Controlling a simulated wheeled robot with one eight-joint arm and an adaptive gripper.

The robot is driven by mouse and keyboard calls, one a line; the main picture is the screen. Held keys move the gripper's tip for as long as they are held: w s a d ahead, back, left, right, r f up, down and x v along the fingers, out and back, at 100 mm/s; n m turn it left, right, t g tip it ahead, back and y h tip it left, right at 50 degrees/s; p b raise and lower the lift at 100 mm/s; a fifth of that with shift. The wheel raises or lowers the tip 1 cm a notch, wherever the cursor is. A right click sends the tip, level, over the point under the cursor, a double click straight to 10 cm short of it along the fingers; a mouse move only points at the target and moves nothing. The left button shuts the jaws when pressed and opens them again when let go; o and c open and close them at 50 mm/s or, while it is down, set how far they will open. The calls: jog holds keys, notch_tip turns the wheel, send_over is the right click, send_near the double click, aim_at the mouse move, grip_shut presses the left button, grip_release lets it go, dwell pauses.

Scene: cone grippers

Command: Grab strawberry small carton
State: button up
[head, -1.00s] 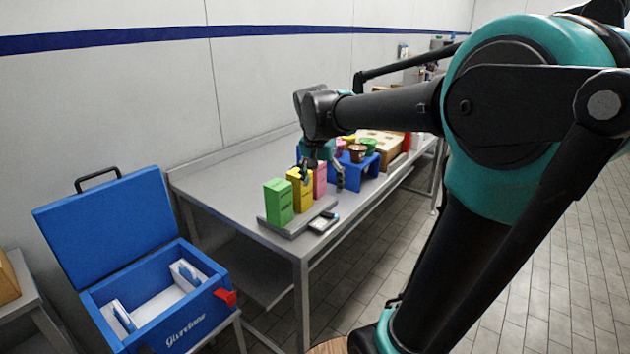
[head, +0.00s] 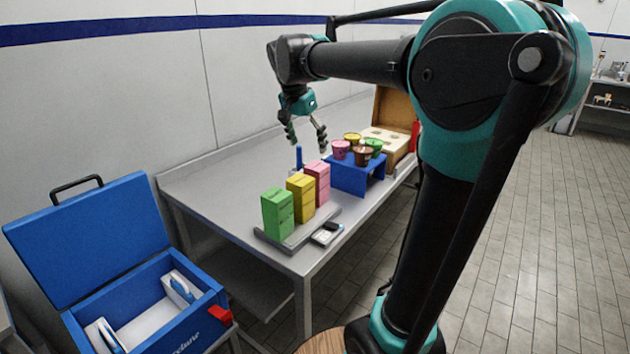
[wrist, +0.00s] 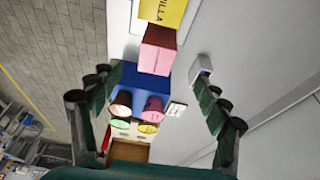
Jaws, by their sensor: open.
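The pink carton (head: 317,182), likely the strawberry one, stands upright at the far end of a row on a grey tray (head: 298,232). A yellow carton (head: 300,197) and a green carton (head: 278,214) stand before it. My gripper (head: 307,146) is open and empty, above and apart from the pink carton. In the wrist view the pink carton (wrist: 157,51) lies between and beyond the spread fingers (wrist: 157,112), with the yellow carton (wrist: 163,12) behind it, its lettering partly cut off.
A blue stand (head: 355,175) with several small tubs is just beyond the cartons. A brown box (head: 396,105) stands farther back. A small scale-like device (head: 327,234) lies at the table's front edge. An open blue cooler (head: 150,320) is at lower left. The table's left part is clear.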

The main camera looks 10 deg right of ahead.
aim_at(313, 167)
jog(key=x, duration=1.1)
jog(key=shift+d+f, duration=0.1)
jog(key=shift+f, duration=0.25)
jog(key=shift+d+x, duration=0.2)
jog(key=shift+x, duration=2.45)
jog(key=shift+r, duration=0.1)
jog(key=shift+c, duration=0.3)
jog(key=c, duration=1.3)
